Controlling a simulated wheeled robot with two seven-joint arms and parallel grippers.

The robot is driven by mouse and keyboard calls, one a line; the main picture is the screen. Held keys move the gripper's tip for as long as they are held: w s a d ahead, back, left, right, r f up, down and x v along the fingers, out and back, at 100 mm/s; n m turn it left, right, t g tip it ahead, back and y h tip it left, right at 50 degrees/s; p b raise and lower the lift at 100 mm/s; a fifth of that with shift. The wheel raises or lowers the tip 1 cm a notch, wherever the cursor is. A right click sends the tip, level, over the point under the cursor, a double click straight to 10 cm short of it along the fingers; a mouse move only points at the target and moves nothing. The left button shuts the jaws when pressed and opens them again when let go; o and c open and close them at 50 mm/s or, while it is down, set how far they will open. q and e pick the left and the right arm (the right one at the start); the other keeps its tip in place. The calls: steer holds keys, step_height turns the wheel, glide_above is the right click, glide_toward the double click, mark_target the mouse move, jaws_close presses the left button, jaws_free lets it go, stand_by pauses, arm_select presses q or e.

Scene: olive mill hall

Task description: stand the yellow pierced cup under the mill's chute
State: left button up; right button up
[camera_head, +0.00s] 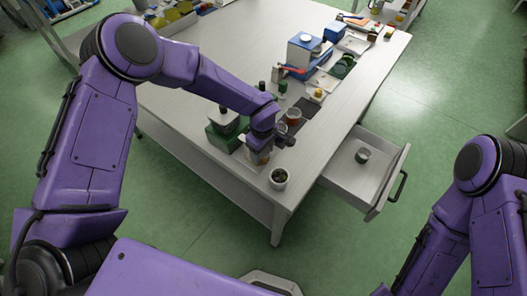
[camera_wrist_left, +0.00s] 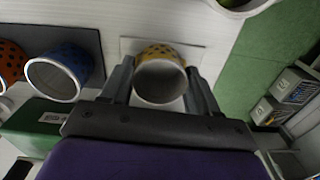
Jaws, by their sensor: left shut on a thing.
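The yellow pierced cup (camera_wrist_left: 158,51), yellow with dark dots and a pale grey inside, is between the fingers of my left gripper (camera_wrist_left: 160,88) in the wrist view. The left gripper is shut on it, over a pale square pad (camera_wrist_left: 130,46); I cannot tell whether the cup touches the pad. In the head view my left gripper (camera_head: 260,155) is low over the table's near end and hides most of the cup. My right gripper is out of view.
A blue dotted cup (camera_wrist_left: 72,67) and an orange dotted cup (camera_wrist_left: 11,62) stand on a dark mat, left of the gripper. A green box (camera_wrist_left: 45,125) is close by. A bowl of dark things (camera_head: 279,178) stands near the table corner. An open drawer (camera_head: 345,170) juts out right.

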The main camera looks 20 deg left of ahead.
arm_select(q)
steer(key=shift+w+a+r, duration=0.2)
steer(key=shift+w+a, duration=0.05)
steer(key=shift+a, duration=0.25)
steer(key=shift+w+a+p, duration=0.1)
steer(key=shift+a+p, duration=0.2)
steer(key=shift+a, duration=0.35)
steer(key=shift+d, duration=0.15)
steer(key=shift+f, duration=0.1)
steer(key=o, duration=1.1)
